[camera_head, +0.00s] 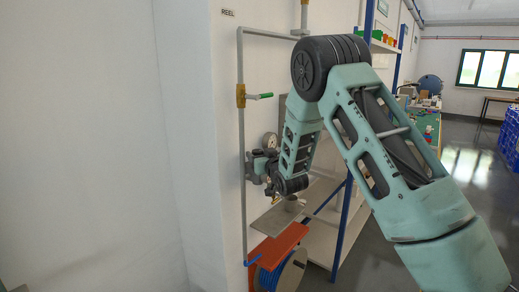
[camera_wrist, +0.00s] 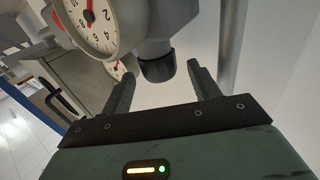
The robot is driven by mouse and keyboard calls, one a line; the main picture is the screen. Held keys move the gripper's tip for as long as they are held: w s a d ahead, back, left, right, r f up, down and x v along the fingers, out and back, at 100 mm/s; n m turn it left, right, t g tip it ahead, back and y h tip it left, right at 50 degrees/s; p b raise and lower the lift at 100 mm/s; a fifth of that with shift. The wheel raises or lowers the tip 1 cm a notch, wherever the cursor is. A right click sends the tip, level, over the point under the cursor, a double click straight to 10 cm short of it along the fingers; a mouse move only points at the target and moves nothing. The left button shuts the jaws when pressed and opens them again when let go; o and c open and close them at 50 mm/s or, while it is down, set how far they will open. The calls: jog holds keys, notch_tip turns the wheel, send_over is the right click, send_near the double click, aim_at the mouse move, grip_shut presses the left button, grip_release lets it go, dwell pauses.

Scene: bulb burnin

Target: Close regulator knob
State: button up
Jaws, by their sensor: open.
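The regulator knob (camera_wrist: 157,69) is a short dark cylinder below the grey regulator body (camera_wrist: 165,25) in the wrist view. My gripper (camera_wrist: 161,78) is open, one finger on each side of the knob. The knob's end lies between the fingertips, with a visible gap to each finger. A round white gauge with a red needle (camera_wrist: 95,22) is on the regulator's left. In the head view the regulator (camera_head: 257,165) is on the wall pipe, partly hidden by my arm, and my fingers cannot be made out clearly.
A vertical pipe (camera_head: 241,200) runs along the wall. A valve with a green handle (camera_head: 262,96) juts out above the regulator. Below are a grey shelf (camera_head: 270,222) and an orange hose reel bracket (camera_head: 280,243). A blue-framed rack (camera_head: 345,215) stands to the right.

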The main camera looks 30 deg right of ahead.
jog(key=shift+w+d, duration=0.15)
jog(key=shift+w, duration=0.5)
jog(key=c, duration=1)
jog(key=shift+d+f+n+y+b, duration=0.1)
jog(key=shift+n+y+b, duration=0.25)
jog(key=shift+y, duration=0.15)
